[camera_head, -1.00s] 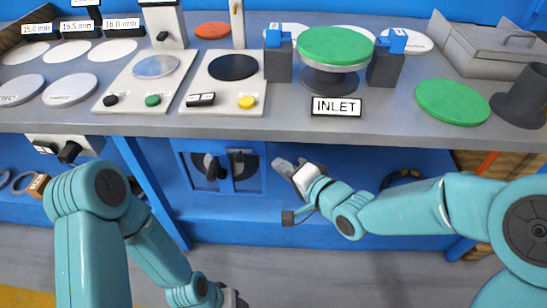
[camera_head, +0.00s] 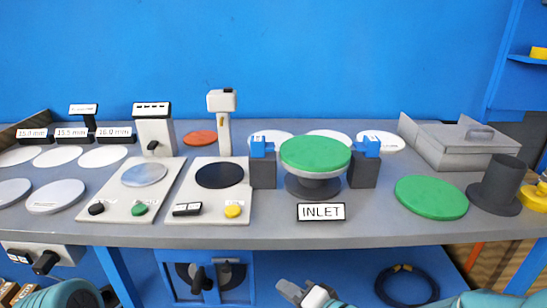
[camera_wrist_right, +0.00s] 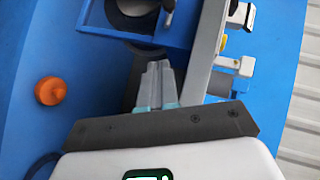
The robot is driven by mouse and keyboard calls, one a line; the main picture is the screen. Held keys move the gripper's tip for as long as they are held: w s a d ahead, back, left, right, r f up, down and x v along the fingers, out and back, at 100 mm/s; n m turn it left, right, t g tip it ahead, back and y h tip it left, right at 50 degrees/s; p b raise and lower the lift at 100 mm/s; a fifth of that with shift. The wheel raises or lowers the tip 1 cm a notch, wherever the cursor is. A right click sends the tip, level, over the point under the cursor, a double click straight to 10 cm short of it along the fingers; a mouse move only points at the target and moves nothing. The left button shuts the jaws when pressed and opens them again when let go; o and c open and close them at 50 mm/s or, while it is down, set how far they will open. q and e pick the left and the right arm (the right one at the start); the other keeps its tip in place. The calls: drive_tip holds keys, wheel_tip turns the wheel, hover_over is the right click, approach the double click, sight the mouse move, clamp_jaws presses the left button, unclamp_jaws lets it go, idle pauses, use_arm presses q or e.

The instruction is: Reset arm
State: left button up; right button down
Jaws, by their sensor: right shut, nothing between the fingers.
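My right gripper (camera_head: 291,291) shows at the bottom of the head view, below the front edge of the grey bench (camera_head: 270,233). In the right wrist view its fingers (camera_wrist_right: 157,82) are together with nothing between them, in front of the blue panel under the bench. Of my left arm (camera_head: 62,295) only a teal link shows at the lower left of the head view; the left gripper is out of the picture. A green-topped round part (camera_head: 315,153) stands between two blue-and-dark blocks behind the INLET sign (camera_head: 321,211).
The bench bears a flat green disc (camera_head: 431,197), a dark cup (camera_head: 496,184), a grey lidded box (camera_head: 455,145), white discs and two button plates. Below it are a blue cabinet (camera_head: 209,280) and a coiled dark hose (camera_head: 407,286). An orange knob (camera_wrist_right: 50,90) shows in the wrist view.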

drive_tip(key=s+d+f+m+g+h, duration=0.1)
drive_tip(key=s+d+f+g+h, duration=0.15)
drive_tip(key=f, duration=0.65)
drive_tip(key=s+d+f+m+g+h, duration=0.1)
drive_tip(key=s+d+f+m, duration=0.15)
drive_tip(key=f, duration=0.75)
drive_tip(key=s+d+f+n+g+h, duration=0.1)
drive_tip(key=s+d+f+n+g, duration=0.15)
drive_tip(key=s+f+n, duration=0.4)
drive_tip(key=s+d+f+n+g+h, duration=0.15)
drive_tip(key=s+f+g, duration=0.25)
drive_tip(key=s, duration=0.6)
wheel_tip(320, 180, up, 21)
drive_tip(key=p, duration=2)
drive_tip(key=shift+w+a+y+p, duration=0.2)
drive_tip(key=shift+a+y+p, duration=0.1)
drive_tip(key=shift+a, duration=0.05)
